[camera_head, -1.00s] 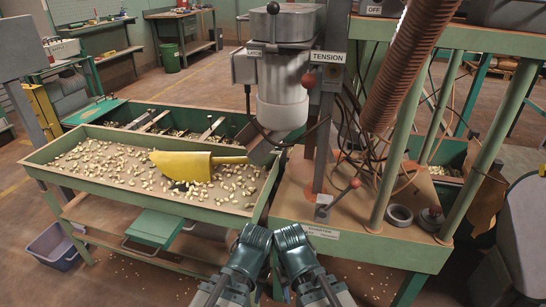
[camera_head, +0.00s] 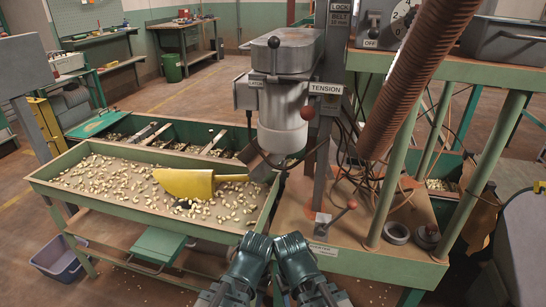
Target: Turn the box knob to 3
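The box (camera_head: 376,22) with the knob stands on the green shelf at the top right. It has a toggle switch marked OFF. Its round dial knob (camera_head: 405,16) shows a few numerals, but the top is cut by the frame edge and the brown hose covers part of its right side. I cannot tell the knob's setting. My two arms come up from the bottom centre, side by side, well below and apart from the box.
A thick brown hose (camera_head: 416,75) runs down beside the box. A grey hopper machine (camera_head: 285,90) with a TENSION label stands left of it. A green tray (camera_head: 70,165) of nuts with a yellow scoop (camera_head: 185,183) lies at left. A grey bin (camera_head: 505,42) sits right.

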